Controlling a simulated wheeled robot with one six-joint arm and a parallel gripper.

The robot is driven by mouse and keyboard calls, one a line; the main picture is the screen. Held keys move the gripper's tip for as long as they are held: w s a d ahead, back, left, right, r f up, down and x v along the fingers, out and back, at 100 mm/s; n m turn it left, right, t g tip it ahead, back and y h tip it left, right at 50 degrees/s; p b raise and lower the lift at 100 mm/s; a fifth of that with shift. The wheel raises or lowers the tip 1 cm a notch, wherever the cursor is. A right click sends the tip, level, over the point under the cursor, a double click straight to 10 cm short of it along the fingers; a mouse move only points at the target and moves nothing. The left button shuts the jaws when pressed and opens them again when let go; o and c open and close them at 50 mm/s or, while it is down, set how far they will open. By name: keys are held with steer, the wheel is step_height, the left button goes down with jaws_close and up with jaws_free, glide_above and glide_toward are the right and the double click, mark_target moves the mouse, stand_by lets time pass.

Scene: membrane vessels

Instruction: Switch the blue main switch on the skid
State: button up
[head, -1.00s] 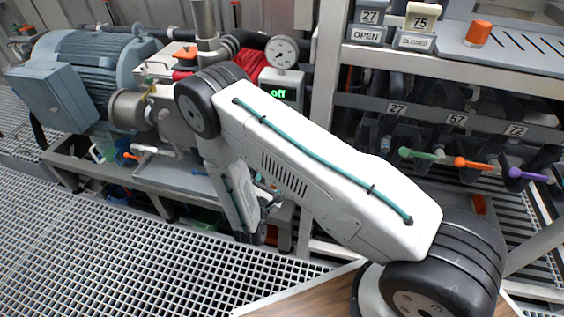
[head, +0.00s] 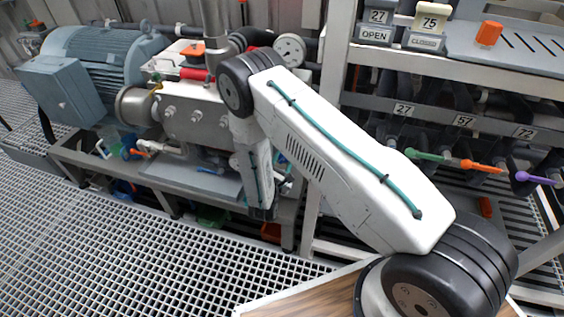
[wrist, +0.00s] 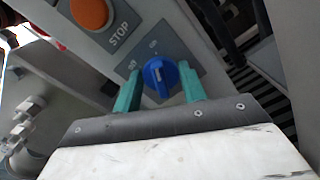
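The blue main switch (wrist: 160,77) is a round knob with a pale pointer mark on a grey plate, seen in the wrist view. My gripper (wrist: 159,86) has two teal fingers, standing apart on the left and right of the knob. The knob appears in the gap between them. I cannot tell whether either finger touches it or how deep they reach. In the head view my own arm hides the switch and most of the gripper.
An orange button (wrist: 89,12) marked STOP sits beside the switch plate. In the head view a blue-grey motor (head: 100,70) stands on the skid at left. A shelf rack with green, orange and purple handles (head: 480,166) stands at right.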

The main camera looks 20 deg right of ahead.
steer(key=shift+n, duration=0.3)
steer(key=n, duration=0.5)
steer(key=shift+w+a+n, duration=0.1)
steer(key=shift+a+n, duration=0.1)
steer(key=shift+n, duration=0.1)
steer(key=n, duration=0.5)
steer(key=shift+a+n, duration=0.15)
steer(key=shift+n, duration=0.15)
stand_by(0.4)
steer(key=o, duration=0.9)
steer(key=shift+a, duration=0.1)
steer(key=shift+o, duration=0.2)
